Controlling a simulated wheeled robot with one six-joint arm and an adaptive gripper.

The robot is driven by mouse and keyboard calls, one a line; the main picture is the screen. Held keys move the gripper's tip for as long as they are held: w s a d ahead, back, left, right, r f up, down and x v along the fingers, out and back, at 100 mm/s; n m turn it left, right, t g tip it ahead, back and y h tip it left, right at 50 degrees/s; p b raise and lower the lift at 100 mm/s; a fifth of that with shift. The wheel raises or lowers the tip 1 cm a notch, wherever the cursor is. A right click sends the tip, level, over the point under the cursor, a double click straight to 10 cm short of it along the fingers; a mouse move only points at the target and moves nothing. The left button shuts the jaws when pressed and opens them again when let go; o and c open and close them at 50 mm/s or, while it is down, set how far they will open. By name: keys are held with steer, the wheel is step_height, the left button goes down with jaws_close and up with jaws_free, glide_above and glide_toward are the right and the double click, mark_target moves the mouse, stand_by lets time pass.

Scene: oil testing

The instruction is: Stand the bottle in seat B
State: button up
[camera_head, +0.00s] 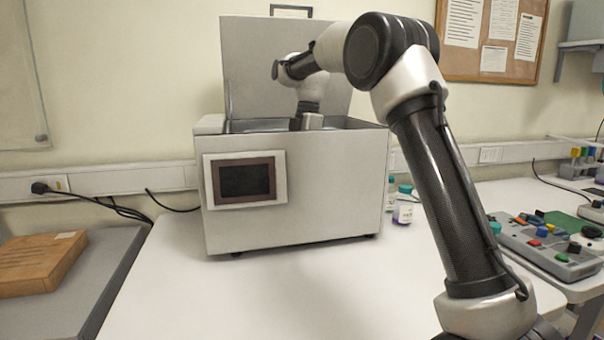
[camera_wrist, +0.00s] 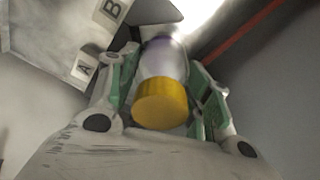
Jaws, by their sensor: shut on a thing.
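My gripper (camera_wrist: 165,88) is shut on a bottle with a yellow cap (camera_wrist: 160,104) and a clear body with a purple band (camera_wrist: 160,55). In the wrist view the cap faces the camera and the bottle points away from it, between green-padded fingers. Label B (camera_wrist: 112,10) and label A (camera_wrist: 84,68) show on a pale surface at the upper left. The seat openings are hidden, and I cannot tell whether the bottle touches a seat. In the head view my arm reaches down into the open grey tester (camera_head: 300,190); its front wall hides the fingers and bottle.
The tester's lid (camera_head: 270,60) stands raised behind my arm. Bottles with teal caps (camera_head: 403,205) stand to the right of the tester. A wooden block (camera_head: 38,262) lies at left, and a control box (camera_head: 550,243) at right. The white table (camera_head: 280,300) is clear in front.

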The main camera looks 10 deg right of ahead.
steer(key=shift+f, duration=1.5)
steer(key=o, duration=1.2)
steer(key=shift+f, duration=0.1)
steer(key=shift+c, duration=0.2)
steer(key=r, duration=0.3)
steer(key=d+r, duration=0.1)
steer(key=r, duration=0.7)
steer(key=shift+w+d+r, duration=0.15)
steer(key=shift+w+d, duration=0.1)
steer(key=shift+w, duration=0.1)
steer(key=shift+r, duration=0.45)
steer(key=shift+d, duration=0.1)
